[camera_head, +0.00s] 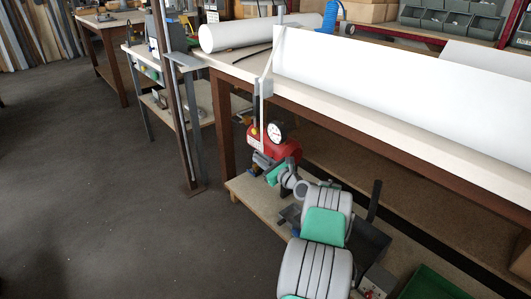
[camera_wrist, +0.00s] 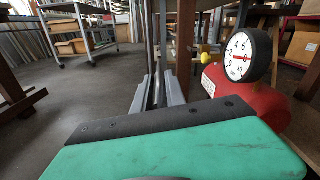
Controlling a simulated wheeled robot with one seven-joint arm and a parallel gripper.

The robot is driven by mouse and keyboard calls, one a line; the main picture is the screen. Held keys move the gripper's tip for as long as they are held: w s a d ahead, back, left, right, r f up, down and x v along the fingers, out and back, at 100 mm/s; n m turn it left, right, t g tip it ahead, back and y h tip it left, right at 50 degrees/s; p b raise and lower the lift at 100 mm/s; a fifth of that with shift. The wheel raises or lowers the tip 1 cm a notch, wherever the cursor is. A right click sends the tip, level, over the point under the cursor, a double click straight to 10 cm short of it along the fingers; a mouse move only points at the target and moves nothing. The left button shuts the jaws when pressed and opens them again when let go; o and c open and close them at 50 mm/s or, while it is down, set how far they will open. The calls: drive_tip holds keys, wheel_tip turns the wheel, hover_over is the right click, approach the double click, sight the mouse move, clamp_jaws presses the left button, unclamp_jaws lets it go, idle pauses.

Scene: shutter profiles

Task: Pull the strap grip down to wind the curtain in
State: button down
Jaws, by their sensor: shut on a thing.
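My gripper (camera_head: 262,160) is at the low end of a pale strap (camera_head: 263,108), in front of the bench. In the wrist view its two grey fingers (camera_wrist: 159,84) are closed on a narrow grey piece between them, which looks like the strap grip (camera_wrist: 159,93). The grip is mostly hidden by the fingers. The strap runs up past the bench edge to the left end of a long white panel (camera_head: 390,85), which looks like the curtain or its casing. I cannot tell which.
A red tank (camera_head: 290,149) with a round gauge (camera_wrist: 239,56) stands close to the right of my gripper, on the low shelf (camera_head: 243,191). A brown upright post (camera_head: 181,120) stands to the left. A white roll (camera_head: 235,33) lies on the bench. The floor at left is clear.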

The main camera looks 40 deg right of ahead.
wheel_tip(320, 180, down, 6)
drive_tip(key=shift+r+b, duration=0.1)
drive_tip(key=shift+b, duration=1.15)
drive_tip(key=c, duration=1.4)
unclamp_jaws()
drive_tip(key=shift+r, duration=0.1)
drive_tip(key=shift+o, duration=0.2)
drive_tip(key=s+p, duration=0.3)
drive_tip(key=s, duration=0.4)
drive_tip(key=shift+s, duration=0.4)
